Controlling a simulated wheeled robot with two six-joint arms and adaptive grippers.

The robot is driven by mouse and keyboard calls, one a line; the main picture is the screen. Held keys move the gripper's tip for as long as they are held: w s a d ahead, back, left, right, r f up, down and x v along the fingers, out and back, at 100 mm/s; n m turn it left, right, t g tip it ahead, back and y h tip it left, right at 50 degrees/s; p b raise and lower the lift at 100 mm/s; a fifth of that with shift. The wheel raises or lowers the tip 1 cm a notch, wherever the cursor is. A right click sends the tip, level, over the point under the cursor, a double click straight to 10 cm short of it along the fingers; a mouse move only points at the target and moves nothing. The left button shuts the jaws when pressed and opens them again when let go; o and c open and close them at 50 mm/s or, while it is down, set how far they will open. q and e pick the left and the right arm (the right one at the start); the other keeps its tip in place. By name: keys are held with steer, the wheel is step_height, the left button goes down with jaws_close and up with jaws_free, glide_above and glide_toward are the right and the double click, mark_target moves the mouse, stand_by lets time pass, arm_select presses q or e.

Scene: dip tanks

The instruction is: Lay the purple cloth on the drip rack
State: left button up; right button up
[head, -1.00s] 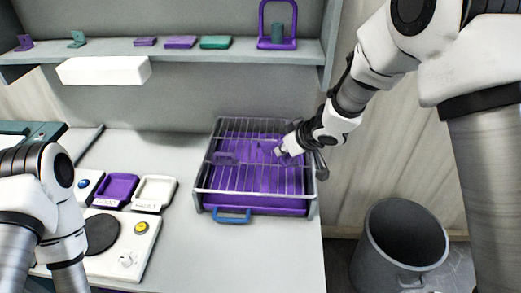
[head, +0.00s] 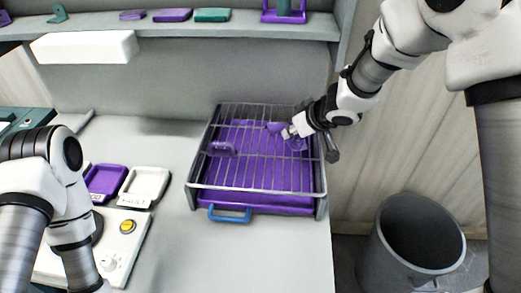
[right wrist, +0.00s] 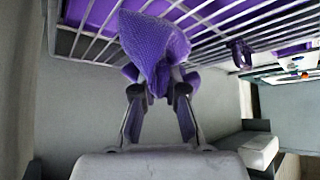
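The drip rack (head: 232,189) is a wire grid in a grey frame over a purple tray with a blue handle, on the counter. My right gripper (head: 287,132) is over the rack's back right part. In the right wrist view, its fingers (right wrist: 160,92) are shut on a bunched purple cloth (right wrist: 155,45). The cloth's upper part spreads against the rack bars in that view; whether it rests on them is unclear. In the head view the cloth (head: 296,144) shows only partly around the fingers, against the purple tray. My left arm is at lower left; its gripper is out of view.
A small purple object (head: 222,148) is at the rack's left side. A purple dish (head: 105,182) and a white dish (head: 146,186) are left of the rack. A shelf (head: 190,28) runs above. A grey bin (head: 418,235) stands at right. Counter in front of the rack is bare.

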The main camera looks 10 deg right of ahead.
steer(key=o, duration=0.9)
steer(key=shift+w, duration=0.1)
steer(key=shift+a+r, duration=0.1)
steer(key=shift+a, duration=0.05)
steer(key=shift+s+r, duration=0.15)
steer(key=shift+s, duration=0.05)
steer(key=v, duration=1.1)
steer(key=shift+s+r, duration=0.2)
steer(key=shift+r, duration=0.05)
